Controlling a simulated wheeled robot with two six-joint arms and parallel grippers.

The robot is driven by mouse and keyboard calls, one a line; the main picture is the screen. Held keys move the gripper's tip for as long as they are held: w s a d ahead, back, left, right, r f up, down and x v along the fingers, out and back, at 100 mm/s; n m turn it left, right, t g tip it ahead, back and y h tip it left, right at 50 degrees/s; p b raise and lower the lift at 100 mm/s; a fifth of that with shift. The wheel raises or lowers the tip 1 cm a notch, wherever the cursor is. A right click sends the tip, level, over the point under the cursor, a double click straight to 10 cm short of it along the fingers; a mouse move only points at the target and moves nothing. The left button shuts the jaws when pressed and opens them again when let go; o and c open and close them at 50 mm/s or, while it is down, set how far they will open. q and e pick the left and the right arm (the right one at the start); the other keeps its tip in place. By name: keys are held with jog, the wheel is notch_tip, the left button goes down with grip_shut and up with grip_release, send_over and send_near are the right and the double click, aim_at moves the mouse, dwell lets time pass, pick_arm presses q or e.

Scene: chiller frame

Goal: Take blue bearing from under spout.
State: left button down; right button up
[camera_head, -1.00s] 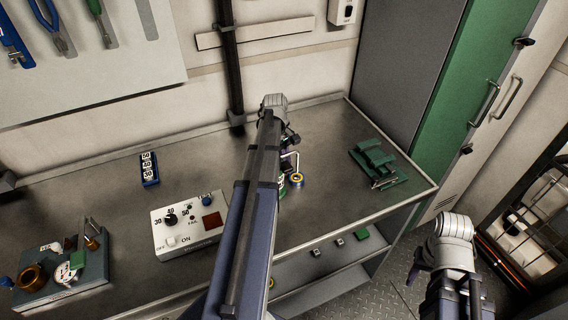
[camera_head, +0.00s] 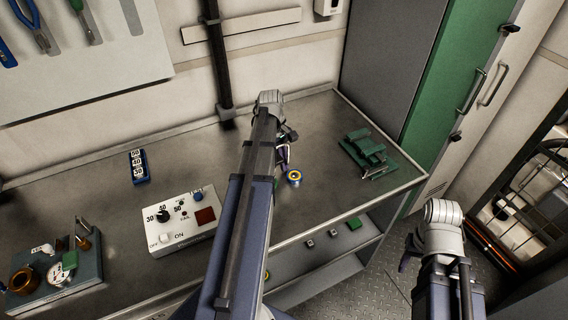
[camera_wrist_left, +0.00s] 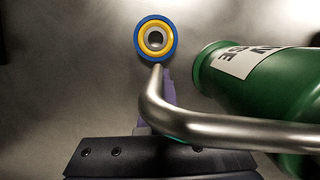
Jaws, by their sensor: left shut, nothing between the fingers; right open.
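The blue bearing (camera_head: 294,177), a blue ring with a yellow band and grey centre, lies on the bench right of my left arm. In the left wrist view the bearing (camera_wrist_left: 155,40) is at top centre. The bent silver spout (camera_wrist_left: 153,98) ends at its lower edge there. The spout comes from a green bottle (camera_wrist_left: 262,84) with a white label, mostly hidden by my arm in the head view. My left gripper (camera_head: 285,153) is shut and empty beside the spout; its purple fingers (camera_wrist_left: 168,88) are partly behind the spout. My right gripper (camera_head: 405,258) is open, off the bench's right front side.
A green fixture (camera_head: 368,153) stands right of the bearing. A white control box (camera_head: 184,220) and a blue number block (camera_head: 139,167) are left of my arm. Bare bench surface lies around the bearing. Small parts sit on the lower shelf (camera_head: 318,262).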

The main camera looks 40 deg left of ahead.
pick_arm(q)
jog(key=a, duration=0.3)
jog(key=shift+w+a+r+p, duration=0.3)
jog(key=shift+w+a, duration=0.05)
jog(key=shift+w, duration=0.05)
jog(key=p+v, duration=0.9)
jog(key=shift+r, duration=0.2)
pick_arm(e)
notch_tip(320, 180, up, 10)
jog(key=a, duration=0.1)
jog(key=shift+s+a, duration=0.2)
pick_arm(q)
jog(key=shift+s+d, duration=0.1)
pick_arm(e)
jog(key=shift+f, duration=0.15)
